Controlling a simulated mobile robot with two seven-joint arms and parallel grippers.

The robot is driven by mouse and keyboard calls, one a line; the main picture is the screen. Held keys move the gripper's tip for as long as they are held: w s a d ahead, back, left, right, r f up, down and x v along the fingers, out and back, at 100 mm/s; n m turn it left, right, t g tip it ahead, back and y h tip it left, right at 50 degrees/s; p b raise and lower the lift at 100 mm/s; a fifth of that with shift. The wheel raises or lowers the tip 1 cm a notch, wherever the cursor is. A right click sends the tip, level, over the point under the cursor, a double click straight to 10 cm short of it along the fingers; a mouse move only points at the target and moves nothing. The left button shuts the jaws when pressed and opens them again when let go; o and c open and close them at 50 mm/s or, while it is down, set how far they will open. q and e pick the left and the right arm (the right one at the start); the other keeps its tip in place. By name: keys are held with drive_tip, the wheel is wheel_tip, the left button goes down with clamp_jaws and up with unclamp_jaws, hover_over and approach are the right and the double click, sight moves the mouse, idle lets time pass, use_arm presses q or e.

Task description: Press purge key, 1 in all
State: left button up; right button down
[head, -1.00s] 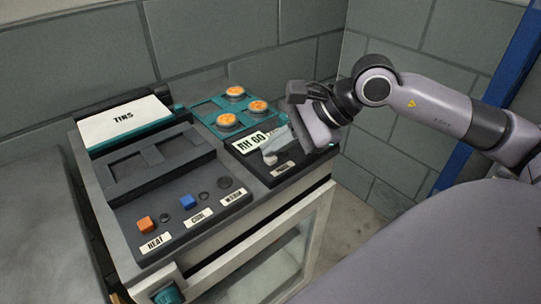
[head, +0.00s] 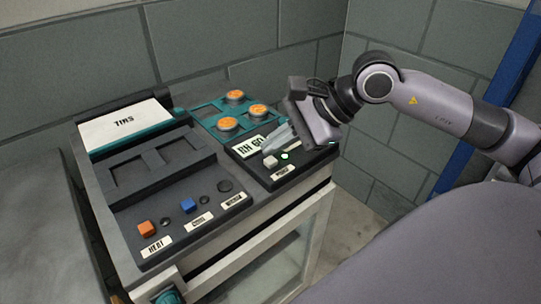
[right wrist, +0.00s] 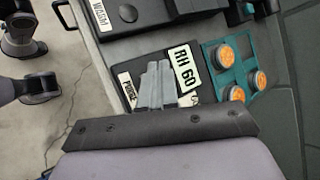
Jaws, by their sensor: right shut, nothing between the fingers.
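The purge key (head: 270,161) is a small pale key on the dark right-hand panel, behind the label PURGE (head: 283,175). A small green lamp (head: 285,156) glows beside it. My right gripper (head: 268,147) is shut and empty, its fingertips just above and behind the key, seemingly apart from it. In the right wrist view the shut fingers (right wrist: 158,66) lie over the panel beside the PURGE label (right wrist: 128,90), and the key is hidden. My left gripper is in neither view.
An RH 60 display (head: 250,148) sits behind the key. Orange-topped round pieces (head: 228,124) stand in a teal rack at the back. An orange key (head: 146,229) and a blue key (head: 188,205) are at the front left. A TINS card (head: 124,121) is back left.

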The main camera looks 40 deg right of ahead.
sight(276, 161)
drive_tip(key=shift+r, duration=0.1)
drive_tip(key=shift+r+p, duration=1.65)
drive_tip(key=shift+r, duration=0.9)
drive_tip(key=shift+f, duration=0.1)
